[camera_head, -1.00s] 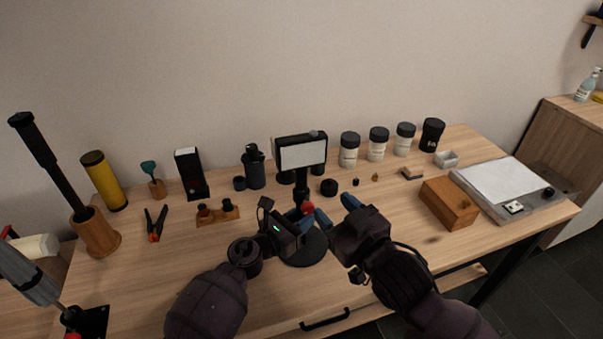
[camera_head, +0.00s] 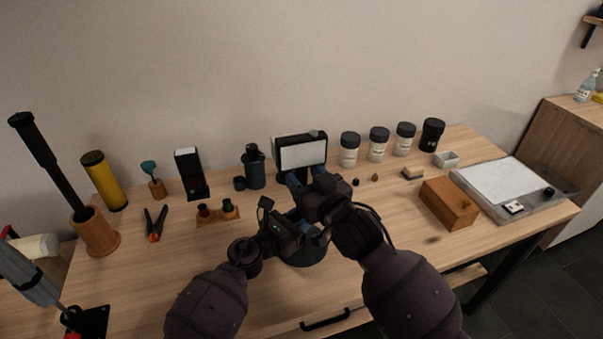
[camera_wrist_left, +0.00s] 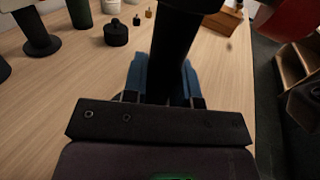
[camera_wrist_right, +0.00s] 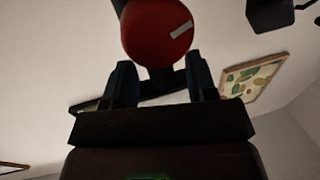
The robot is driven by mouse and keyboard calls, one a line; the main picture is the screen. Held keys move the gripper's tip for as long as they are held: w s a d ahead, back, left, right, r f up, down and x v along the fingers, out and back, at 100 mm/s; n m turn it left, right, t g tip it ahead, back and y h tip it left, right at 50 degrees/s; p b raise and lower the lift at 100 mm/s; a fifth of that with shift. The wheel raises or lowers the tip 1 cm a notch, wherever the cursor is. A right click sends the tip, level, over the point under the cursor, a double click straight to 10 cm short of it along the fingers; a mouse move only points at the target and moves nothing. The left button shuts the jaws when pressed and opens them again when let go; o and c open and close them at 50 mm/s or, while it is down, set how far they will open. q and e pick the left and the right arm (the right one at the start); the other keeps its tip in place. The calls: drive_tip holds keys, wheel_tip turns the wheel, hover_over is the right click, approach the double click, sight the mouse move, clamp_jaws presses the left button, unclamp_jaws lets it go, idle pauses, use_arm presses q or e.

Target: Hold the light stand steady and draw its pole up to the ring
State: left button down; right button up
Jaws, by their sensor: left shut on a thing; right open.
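The light stand has a white-faced lamp panel (camera_head: 302,153) on top and a round dark base (camera_head: 305,255) on the table. My left gripper (camera_head: 312,238) is low at the stand. In the left wrist view its blue fingers (camera_wrist_left: 165,78) are shut on the black pole (camera_wrist_left: 175,45). My right gripper (camera_head: 300,183) is open just below the lamp panel. My right gripper covers much of the pole; I cannot make out a ring.
Behind stand a dark bottle (camera_head: 254,167) and white jars with black lids (camera_head: 349,150). A wooden block with small pegs (camera_head: 218,213) is to the left. A wooden box (camera_head: 449,204) and a grey tray (camera_head: 480,197) are right. The table between stand and box is mostly clear.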

drive_tip(key=shift+x, duration=0.9)
clamp_jaws()
